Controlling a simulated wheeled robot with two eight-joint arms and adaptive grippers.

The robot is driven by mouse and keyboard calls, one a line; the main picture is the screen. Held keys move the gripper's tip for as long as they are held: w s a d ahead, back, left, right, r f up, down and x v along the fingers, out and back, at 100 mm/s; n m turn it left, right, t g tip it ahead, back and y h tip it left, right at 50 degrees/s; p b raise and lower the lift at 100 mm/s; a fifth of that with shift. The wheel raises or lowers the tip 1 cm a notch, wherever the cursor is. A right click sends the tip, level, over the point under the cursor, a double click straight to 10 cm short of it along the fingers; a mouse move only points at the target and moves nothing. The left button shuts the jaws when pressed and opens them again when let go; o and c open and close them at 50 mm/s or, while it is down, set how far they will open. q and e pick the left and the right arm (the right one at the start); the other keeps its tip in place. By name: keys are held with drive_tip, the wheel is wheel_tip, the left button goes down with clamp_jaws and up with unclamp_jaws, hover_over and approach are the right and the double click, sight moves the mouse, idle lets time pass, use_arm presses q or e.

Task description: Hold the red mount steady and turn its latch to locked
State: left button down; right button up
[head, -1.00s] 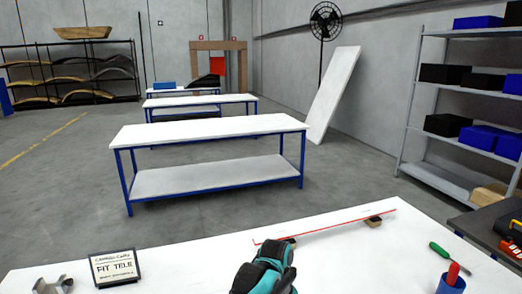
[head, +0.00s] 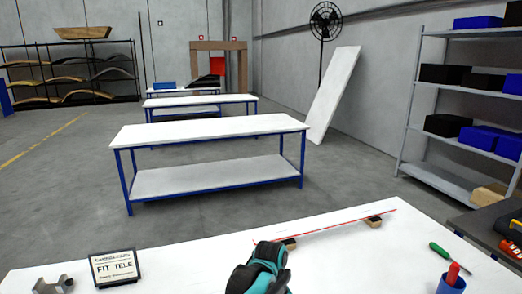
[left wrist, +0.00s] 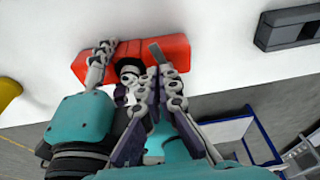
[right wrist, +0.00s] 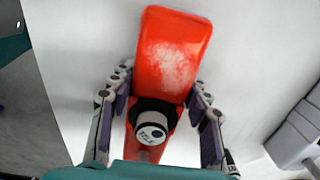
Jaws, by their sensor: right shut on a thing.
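The red mount (right wrist: 175,50) lies on the white tabletop. In the right wrist view my right gripper (right wrist: 163,92) is shut on it, one finger along each side. A black round knob with a white marked cap (right wrist: 151,134) sits on the mount between these fingers. In the left wrist view the mount (left wrist: 170,58) lies beyond my left gripper (left wrist: 157,75), whose fingertips are close together beside the dark knob. My right gripper's grey finger (left wrist: 100,60) lies across the mount's left part. In the head view teal gripper parts hide the mount.
A small sign (head: 115,268) and a metal bracket (head: 55,285) stand at the table's left. A thin red rod (head: 335,226) rests on small blocks. A green screwdriver (head: 450,254) and a blue cup (head: 451,283) are at the right.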

use_arm(q)
drive_tip(key=shift+w+a, duration=0.15)
drive_tip(key=shift+w, duration=0.1)
drive_tip(key=shift+r, duration=0.2)
drive_tip(key=v, duration=0.2)
drive_tip(key=s+v, duration=0.1)
drive_tip(key=v, duration=0.2)
drive_tip(key=shift+r, duration=0.35)
drive_tip(key=shift+d, duration=0.2)
wheel_tip(320, 180, down, 6)
drive_tip(key=d, duration=0.2)
drive_tip(key=shift+d, duration=0.2)
idle(0.7)
drive_tip(key=shift+s+a, duration=0.1)
drive_tip(key=shift+a, duration=0.35)
